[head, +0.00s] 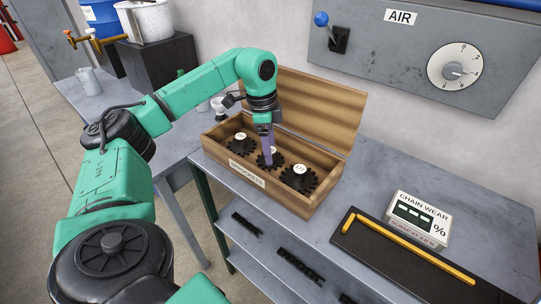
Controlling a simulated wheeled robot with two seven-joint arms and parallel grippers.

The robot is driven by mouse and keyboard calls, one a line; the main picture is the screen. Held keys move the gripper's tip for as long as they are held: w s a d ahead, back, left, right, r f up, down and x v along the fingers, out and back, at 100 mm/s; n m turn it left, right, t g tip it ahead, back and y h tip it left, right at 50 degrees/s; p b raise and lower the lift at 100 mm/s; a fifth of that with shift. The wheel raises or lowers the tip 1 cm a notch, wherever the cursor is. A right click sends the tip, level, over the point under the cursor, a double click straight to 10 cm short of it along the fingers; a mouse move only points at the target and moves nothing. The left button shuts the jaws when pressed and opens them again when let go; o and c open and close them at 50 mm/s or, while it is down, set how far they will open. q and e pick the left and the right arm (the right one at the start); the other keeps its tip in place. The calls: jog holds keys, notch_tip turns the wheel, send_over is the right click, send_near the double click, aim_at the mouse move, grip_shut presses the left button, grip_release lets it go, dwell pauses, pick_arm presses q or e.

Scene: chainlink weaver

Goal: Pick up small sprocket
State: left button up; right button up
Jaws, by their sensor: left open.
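An open wooden box (250,179) with a label on its front stands on the grey bench, its lid raised at the back. Three black toothed sprockets with pale round tags lie in it: a left one (238,147), a middle one (277,161) and a right one (299,183). The right one looks largest; I cannot read the tags clearly. My left gripper (267,160) points down into the box over the middle sprocket and partly covers it. Its jaws are open; whether they touch the sprocket I cannot tell. My right gripper is not in view.
A chain wear gauge (421,217) stands at the right beside a dark tray (375,262) with a yellow bar (408,247). Black chain pieces (298,264) lie on the lower shelf. A wall panel (400,48) has a dial and a blue-knobbed lever. Bare bench lies right of the box.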

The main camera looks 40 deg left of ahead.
pick_arm(q)
jog(key=shift+f, duration=0.7)
grip_shut()
dwell(0.8)
